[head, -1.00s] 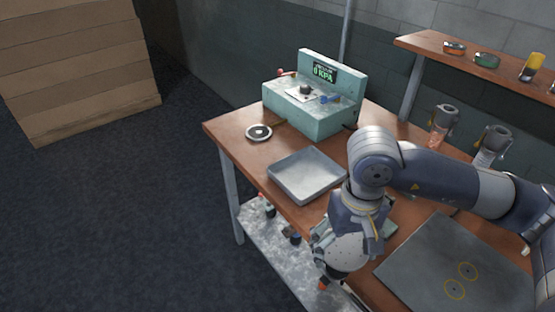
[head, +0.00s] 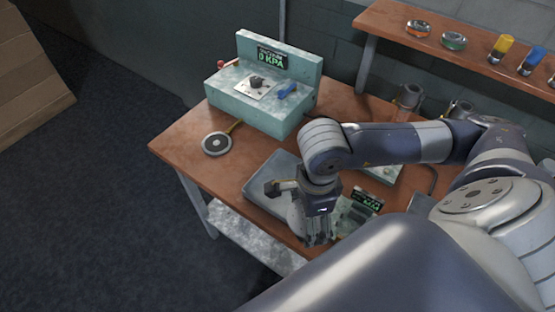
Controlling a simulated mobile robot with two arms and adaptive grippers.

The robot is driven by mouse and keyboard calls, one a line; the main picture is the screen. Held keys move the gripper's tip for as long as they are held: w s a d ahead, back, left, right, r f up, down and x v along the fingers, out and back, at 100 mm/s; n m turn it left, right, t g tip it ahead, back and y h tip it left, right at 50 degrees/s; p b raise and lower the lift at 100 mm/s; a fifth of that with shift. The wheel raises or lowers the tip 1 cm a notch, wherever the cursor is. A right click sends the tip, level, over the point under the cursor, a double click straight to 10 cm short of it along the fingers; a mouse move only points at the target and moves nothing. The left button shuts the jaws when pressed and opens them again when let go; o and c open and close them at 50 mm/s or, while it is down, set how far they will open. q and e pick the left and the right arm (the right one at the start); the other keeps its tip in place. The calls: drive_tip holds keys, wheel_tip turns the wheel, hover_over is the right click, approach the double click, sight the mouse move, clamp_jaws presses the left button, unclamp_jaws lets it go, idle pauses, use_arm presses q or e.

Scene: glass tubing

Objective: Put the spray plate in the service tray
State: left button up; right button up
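The service tray (head: 256,196) is a shallow grey metal tray on the wooden bench, with its right part hidden behind my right arm. My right gripper (head: 316,238) points down over the tray's near right side. A pale rounded piece (head: 296,216), which looks like the spray plate, sits against the gripper's left side and has moved along with it. The gripper appears shut on it, though the contact is mostly hidden. I cannot tell whether the plate touches the tray floor. My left gripper is out of view.
A teal vacuum unit (head: 262,105) reading 0 KPA stands behind the tray. A round dark-ringed disc (head: 217,143) lies to the left. A small device with a green display (head: 366,200) is right of the gripper. A wooden shelf (head: 390,25) holds small items.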

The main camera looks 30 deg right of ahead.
drive_tip(key=shift+w+f+m+b, duration=0.2)
drive_tip(key=shift+m+b, duration=0.1)
drive_tip(key=shift+b, duration=0.4)
drive_tip(key=b, duration=0.2)
drive_tip(key=w+b, duration=0.1)
drive_tip(key=b, duration=0.1)
drive_tip(key=shift+w+d+f, duration=0.15)
drive_tip(key=shift+w+f, duration=0.05)
drive_tip(key=shift+w, duration=0.1)
drive_tip(key=w+f, duration=0.1)
drive_tip(key=w, duration=0.3)
drive_tip(key=w+d+f, duration=0.1)
drive_tip(key=w, duration=0.4)
drive_tip(key=w+f, duration=0.1)
drive_tip(key=w, duration=0.3)
drive_tip(key=shift+w+d+f, duration=0.2)
drive_tip(key=shift+d+f, duration=0.05)
drive_tip(key=shift+d, duration=0.15)
drive_tip(key=shift+f+b, duration=0.3)
drive_tip(key=shift+b, duration=0.05)
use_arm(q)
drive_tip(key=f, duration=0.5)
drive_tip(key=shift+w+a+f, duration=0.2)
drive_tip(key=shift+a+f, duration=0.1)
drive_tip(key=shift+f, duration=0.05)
use_arm(e)
drive_tip(key=shift+w, duration=0.1)
